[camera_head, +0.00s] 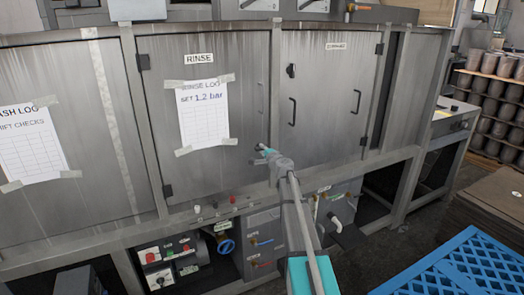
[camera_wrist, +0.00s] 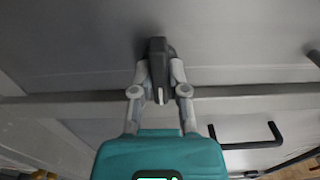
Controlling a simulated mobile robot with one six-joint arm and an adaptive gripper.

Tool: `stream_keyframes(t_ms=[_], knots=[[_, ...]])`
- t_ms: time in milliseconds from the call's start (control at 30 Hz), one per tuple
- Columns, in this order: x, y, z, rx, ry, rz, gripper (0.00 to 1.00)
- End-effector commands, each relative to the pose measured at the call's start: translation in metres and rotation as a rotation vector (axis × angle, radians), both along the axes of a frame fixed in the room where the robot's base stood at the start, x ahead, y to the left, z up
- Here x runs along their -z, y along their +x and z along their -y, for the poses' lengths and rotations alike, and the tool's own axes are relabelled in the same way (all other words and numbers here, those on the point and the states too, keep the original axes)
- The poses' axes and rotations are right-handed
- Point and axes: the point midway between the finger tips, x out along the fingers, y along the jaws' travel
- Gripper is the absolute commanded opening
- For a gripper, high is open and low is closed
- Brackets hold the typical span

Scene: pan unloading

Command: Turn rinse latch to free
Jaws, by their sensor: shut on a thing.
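The rinse door (camera_head: 150,90) is a grey steel panel with a RINSE label (camera_head: 199,58), and it looks closed. My gripper (camera_head: 263,150) is at the door's lower right edge, next to the post between two doors. In the wrist view my gripper (camera_wrist: 159,76) has one finger on each side of a dark latch (camera_wrist: 157,47) and is shut on it. The latch has a pale mark at its near end, which points down the picture. In the head view my gripper mostly hides the latch.
The neighbouring door (camera_head: 325,110) has a dark latch (camera_head: 291,70) and bar handles. A taped log sheet (camera_head: 203,115) hangs on the rinse door. Knobs and valves (camera_head: 225,245) sit below. A blue crate (camera_head: 465,270) stands at the lower right.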

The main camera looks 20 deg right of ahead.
Motion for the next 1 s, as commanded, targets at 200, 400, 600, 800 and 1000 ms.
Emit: stream_keyframes(t_ms=[200, 400, 600, 800, 1000], knots=[[0.0001, -0.0001, 0.0001, 0.000, 0.012, 0.000, 0.00], [0.0001, -0.0001, 0.0001, 0.000, 0.012, 0.000, 0.35], [0.0000, -0.0001, 0.0001, 0.000, 0.010, 0.000, 0.54], [0.0000, -0.0001, 0.0001, 0.000, 0.010, 0.000, 0.54], [0.0000, -0.0041, 0.0001, 0.000, 0.010, 0.000, 0.54]])
